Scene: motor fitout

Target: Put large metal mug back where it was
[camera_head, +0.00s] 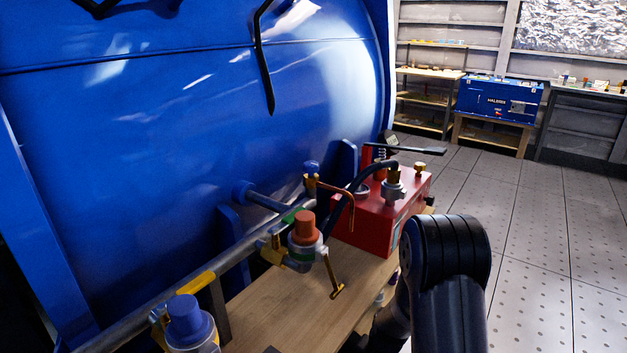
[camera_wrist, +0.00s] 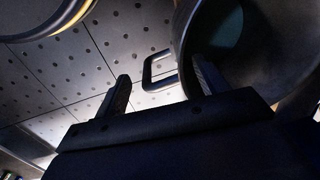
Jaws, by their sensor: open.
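A large dark metal mug (camera_wrist: 285,45) fills the upper right of the wrist view, its round mouth facing the camera and cut off by the frame. Its angular handle (camera_wrist: 150,70) sticks out to the left. My gripper (camera_wrist: 163,72) is open in the wrist view. The handle appears between the fingertips, and the right finger overlaps the mug's rim; I cannot tell whether they touch. The gripper and the mug cannot be made out in the head view, where my dark arm fills the lower right.
A wooden bench (camera_head: 285,305) holds a red machine (camera_head: 375,215) and stands beside a large blue tank (camera_head: 190,110). Pipes with valves (camera_head: 304,230) run along the tank. A blue toolbox (camera_head: 498,100) and shelves (camera_head: 428,98) stand at the back. The tiled floor (camera_head: 545,215) at right is clear.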

